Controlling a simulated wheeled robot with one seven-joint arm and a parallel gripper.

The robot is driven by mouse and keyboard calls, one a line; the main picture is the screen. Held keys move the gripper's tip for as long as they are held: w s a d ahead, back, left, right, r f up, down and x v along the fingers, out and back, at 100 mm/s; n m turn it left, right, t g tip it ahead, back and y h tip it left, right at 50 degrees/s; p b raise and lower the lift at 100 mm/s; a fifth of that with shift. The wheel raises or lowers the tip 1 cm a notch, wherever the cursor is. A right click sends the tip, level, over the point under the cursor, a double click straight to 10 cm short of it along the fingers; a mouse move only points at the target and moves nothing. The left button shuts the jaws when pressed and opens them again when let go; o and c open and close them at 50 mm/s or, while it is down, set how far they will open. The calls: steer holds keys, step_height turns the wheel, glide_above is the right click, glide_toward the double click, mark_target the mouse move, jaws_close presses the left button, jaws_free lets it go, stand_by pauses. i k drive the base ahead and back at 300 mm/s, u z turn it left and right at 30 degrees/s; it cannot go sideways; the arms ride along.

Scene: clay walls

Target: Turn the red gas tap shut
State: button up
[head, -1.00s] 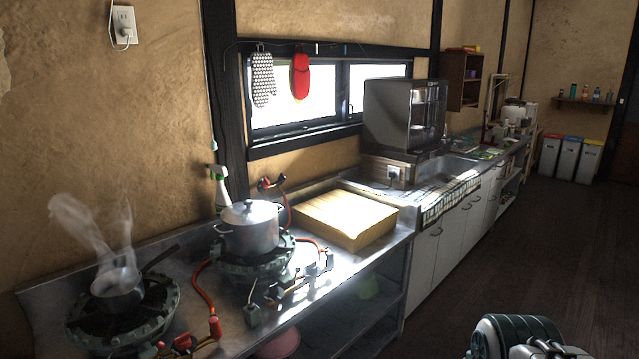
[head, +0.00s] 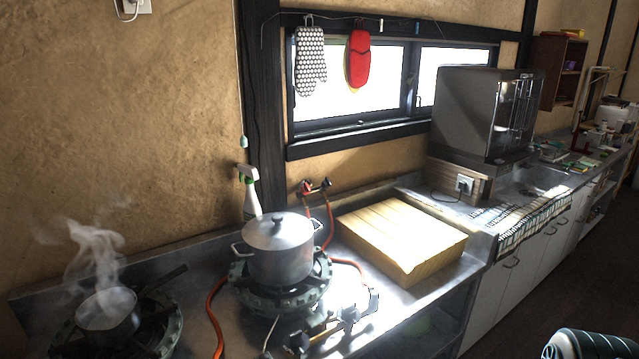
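The gas tap (head: 308,187) is small, with red and dark parts, low on the clay wall behind the counter. It sits right of the spray bottle and just behind the lidded pot. Orange-red hoses run down from it toward the stoves. The angle of its handle is too small to tell. My gripper is not in view; only a rounded dark green and white part, likely of my arm, shows at the bottom right corner.
A lidded steel pot (head: 279,250) stands on a gas stove in front of the tap. A steaming pan (head: 107,312) is on the left stove. A spray bottle (head: 250,195) and a wooden board (head: 400,238) flank the tap. Mitts (head: 311,62) hang above.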

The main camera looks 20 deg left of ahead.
mark_target(306, 189)
steer(key=u, duration=0.5)
steer(key=i, duration=1)
steer(key=u, duration=0.65)
